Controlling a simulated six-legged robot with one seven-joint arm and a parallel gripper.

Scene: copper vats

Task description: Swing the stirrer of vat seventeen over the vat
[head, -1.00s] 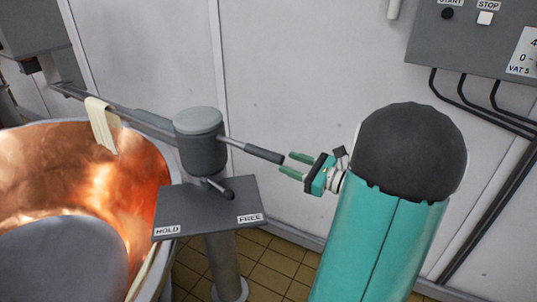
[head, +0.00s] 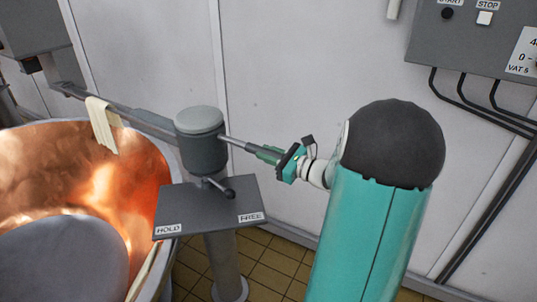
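The copper vat (head: 140,165) fills the lower left of the head view; no number shows on it. The stirrer's post carries a grey round hub (head: 201,145). A grey beam (head: 150,119) runs from the hub to the upper left, across the vat's back rim. A bar handle (head: 232,141) with a dark grip sticks out right of the hub. A short lever (head: 228,193) below the hub points toward the FREE side of the plate.
The grey plate (head: 208,212) under the hub is marked HOLD at left and FREE at right. A control panel (head: 470,40) with cables is on the right wall. Tiled floor shows around the post.

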